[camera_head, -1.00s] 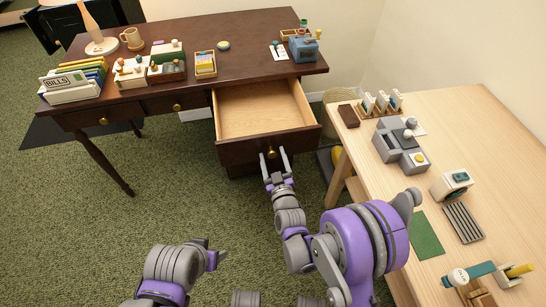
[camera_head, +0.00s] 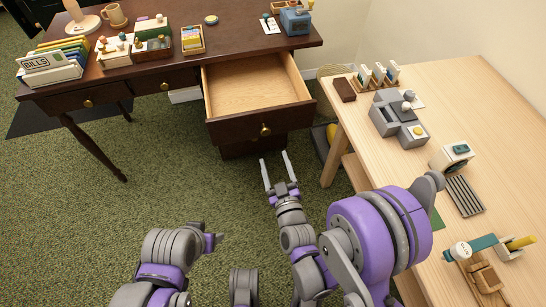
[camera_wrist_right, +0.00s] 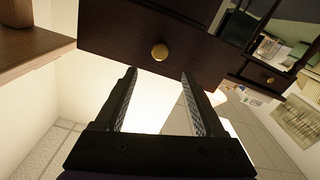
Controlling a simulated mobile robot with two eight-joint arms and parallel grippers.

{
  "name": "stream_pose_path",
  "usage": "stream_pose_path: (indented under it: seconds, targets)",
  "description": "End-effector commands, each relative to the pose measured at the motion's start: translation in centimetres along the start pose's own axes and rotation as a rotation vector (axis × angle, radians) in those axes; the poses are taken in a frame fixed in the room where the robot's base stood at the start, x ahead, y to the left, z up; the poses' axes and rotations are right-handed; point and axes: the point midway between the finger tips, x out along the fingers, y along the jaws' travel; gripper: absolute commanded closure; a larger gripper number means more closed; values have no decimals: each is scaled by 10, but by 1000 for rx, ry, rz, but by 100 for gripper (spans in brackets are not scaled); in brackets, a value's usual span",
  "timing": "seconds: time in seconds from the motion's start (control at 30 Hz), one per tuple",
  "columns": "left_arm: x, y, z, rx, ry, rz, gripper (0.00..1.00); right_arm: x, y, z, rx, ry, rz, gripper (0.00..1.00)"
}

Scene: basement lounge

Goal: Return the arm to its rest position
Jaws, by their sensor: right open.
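My right gripper (camera_head: 275,172) is open and empty over the green carpet, in front of and below the open desk drawer (camera_head: 262,127). It is apart from the drawer's brass knob (camera_head: 265,130). In the right wrist view the two fingers (camera_wrist_right: 158,100) are spread with nothing between them, and the drawer front with its knob (camera_wrist_right: 159,52) lies beyond. My left arm (camera_head: 175,250) shows at the bottom left, and its gripper (camera_head: 214,240) is only partly seen, so its fingers cannot be made out.
The dark desk (camera_head: 235,30) holds folders, boxes and a mug. Its empty drawer stands pulled out. A light wooden table (camera_head: 440,100) with a grey device (camera_head: 398,118) and other items is at the right, close to my right arm. Carpet between is clear.

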Motion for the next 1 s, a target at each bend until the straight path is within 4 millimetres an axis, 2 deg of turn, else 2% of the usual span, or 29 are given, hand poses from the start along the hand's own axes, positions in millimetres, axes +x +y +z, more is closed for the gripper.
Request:
stream_pose_path:
  seconds: [0.67,0.87,1.0]
  targets:
    - [2,0,0,0,0,0,38,-2,2,-1,2,-8,-2,29]
    - [2,0,0,0,0,0,38,-5,22,-1,35,-139,-41,29]
    - [2,0,0,0,0,0,38,-22,46,2,85,-314,-71,29]
